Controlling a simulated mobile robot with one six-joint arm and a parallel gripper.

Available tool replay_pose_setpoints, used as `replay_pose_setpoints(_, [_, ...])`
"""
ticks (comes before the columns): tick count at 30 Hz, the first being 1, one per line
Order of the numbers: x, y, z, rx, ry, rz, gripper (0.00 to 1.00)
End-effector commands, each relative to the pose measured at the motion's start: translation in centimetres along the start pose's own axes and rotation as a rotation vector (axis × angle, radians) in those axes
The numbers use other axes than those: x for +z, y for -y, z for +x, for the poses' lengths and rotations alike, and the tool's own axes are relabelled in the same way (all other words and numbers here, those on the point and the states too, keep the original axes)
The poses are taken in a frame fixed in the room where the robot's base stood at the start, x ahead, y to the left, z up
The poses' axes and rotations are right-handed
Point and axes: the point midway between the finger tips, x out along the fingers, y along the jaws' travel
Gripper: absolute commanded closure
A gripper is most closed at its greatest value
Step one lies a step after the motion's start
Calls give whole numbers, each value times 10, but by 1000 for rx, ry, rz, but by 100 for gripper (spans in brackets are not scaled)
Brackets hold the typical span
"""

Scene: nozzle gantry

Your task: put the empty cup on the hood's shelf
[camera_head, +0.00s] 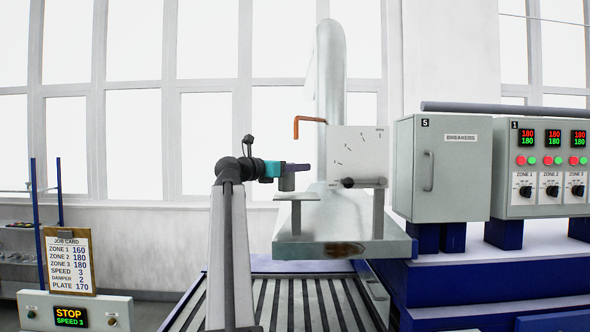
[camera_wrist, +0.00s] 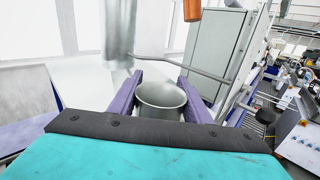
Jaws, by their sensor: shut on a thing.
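The cup (camera_head: 287,182) is a small grey metal cylinder, upright, held between the purple fingers of my gripper (camera_head: 298,167). In the wrist view the cup (camera_wrist: 160,97) sits between both fingers with its open mouth up, and its visible inside looks empty. The hood (camera_head: 343,247) is a grey metal canopy with a fat duct rising from it. A small flat shelf (camera_head: 295,197) on a thin post stands at its left front. The cup is just above this shelf in the head view; I cannot tell whether it touches.
An upright dial plate with a dark knob (camera_head: 348,183) stands right of the cup. An orange bent handle (camera_head: 311,121) hangs above it. The breakers cabinet (camera_head: 442,190) and zone control box (camera_head: 548,185) are further right. A job card (camera_head: 70,262) stands at lower left.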

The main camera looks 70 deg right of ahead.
Motion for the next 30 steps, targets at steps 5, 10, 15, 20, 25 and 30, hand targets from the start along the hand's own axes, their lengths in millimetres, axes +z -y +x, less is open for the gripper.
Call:
replay_pose_setpoints(5, [-9, 0, -1, 1, 1, 0, 82])
replay_pose_setpoints(10, [-10, 0, -1, 1, 1, 1, 82])
replay_pose_setpoints(15, [-11, 0, -1, 1, 1, 0, 82])
replay_pose_setpoints(20, [-13, 0, -1, 1, 0, 0, 46])
replay_pose_setpoints(25, [-13, -1, -1, 1, 0, 0, 37])
replay_pose_setpoints(30, [-13, -1, -1, 2, 0, 0, 37])
